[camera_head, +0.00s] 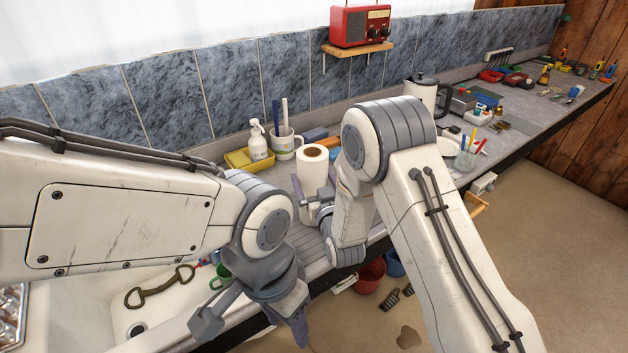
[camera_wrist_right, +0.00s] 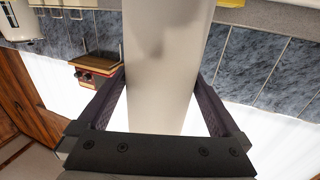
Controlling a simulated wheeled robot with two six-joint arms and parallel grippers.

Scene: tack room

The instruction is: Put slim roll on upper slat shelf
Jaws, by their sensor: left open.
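A white paper roll (camera_head: 312,168) with a brown core stands upright at the counter's edge; its lower part is partly hidden by my right arm. My right gripper (camera_head: 314,204) is at the roll, and in the right wrist view its two fingers (camera_wrist_right: 160,78) lie against both sides of the white roll (camera_wrist_right: 165,40). My left gripper (camera_head: 252,324) is open and empty, low in front of the counter. A small wooden wall shelf (camera_head: 358,49) carries a red radio; I cannot tell whether it is the upper slat shelf.
Behind the roll are a yellow tray (camera_head: 237,161) with a spray bottle (camera_head: 257,141) and a mug (camera_head: 286,147) with brushes. A kettle (camera_head: 421,94) and small tools stand along the counter to the right. Buckets (camera_head: 370,276) are on the floor below.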

